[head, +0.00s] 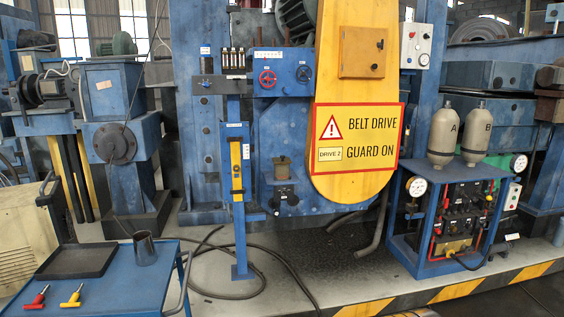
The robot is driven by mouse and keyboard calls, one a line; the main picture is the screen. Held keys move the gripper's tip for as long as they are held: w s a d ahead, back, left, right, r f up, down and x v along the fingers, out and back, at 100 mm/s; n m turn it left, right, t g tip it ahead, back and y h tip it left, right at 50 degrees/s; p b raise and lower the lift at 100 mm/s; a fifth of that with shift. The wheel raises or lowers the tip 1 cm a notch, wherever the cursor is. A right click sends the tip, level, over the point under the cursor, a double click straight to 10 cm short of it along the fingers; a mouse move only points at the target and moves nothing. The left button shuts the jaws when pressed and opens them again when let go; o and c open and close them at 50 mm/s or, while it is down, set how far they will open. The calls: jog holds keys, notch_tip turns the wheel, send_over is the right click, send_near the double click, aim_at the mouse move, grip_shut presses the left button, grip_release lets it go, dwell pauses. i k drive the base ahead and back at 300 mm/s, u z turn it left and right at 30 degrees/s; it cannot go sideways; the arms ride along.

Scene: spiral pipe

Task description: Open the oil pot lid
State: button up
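A small brownish pot (283,171), which looks like the oil pot, is mounted low on the blue machine, left of the yellow belt guard. Its top appears covered, but it is too small to make out the lid clearly. A dark fitting sits just below it. A grey metal jug (145,249) stands upright on the blue cart at the lower left. My gripper is not in view.
The blue cart (112,290) also holds a black tray (77,262) and red-handled (37,298) and yellow-handled (72,297) tools. The yellow guard (357,165) hangs right of the pot. A blue post (240,235) and floor hoses (280,262) stand nearby. A gauge stand (450,215) with two bottles is right.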

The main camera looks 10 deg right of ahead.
aim_at(282, 158)
jog(key=u, duration=0.05)
jog(key=i, duration=1.2)
jog(key=u, duration=0.4)
jog(key=i, duration=1.15)
jog(key=u, duration=0.25)
